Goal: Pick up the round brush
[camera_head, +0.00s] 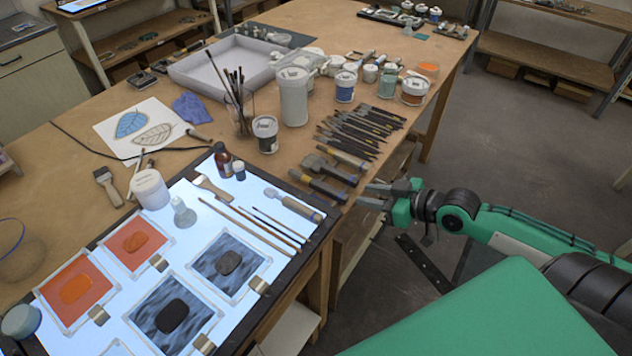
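Several thin long-handled brushes lie side by side on the lit panel (205,262), slanting down to the right. The longest brush (247,227) is on the left, and a shorter thin brush (272,229) lies to its right. I cannot tell by the tips which one is the round brush. Other brushes stand in a glass jar (243,113). My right gripper (368,195) is at the table's right edge, right of the panel, with its fingers apart and nothing between them. It is clear of the brushes. My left gripper is out of view.
A wooden-handled roller-like tool (295,204) lies on the panel right of the brushes. Hand tools (320,184) lie between panel and gripper. Framed glass pieces (175,312) cover the panel's front.

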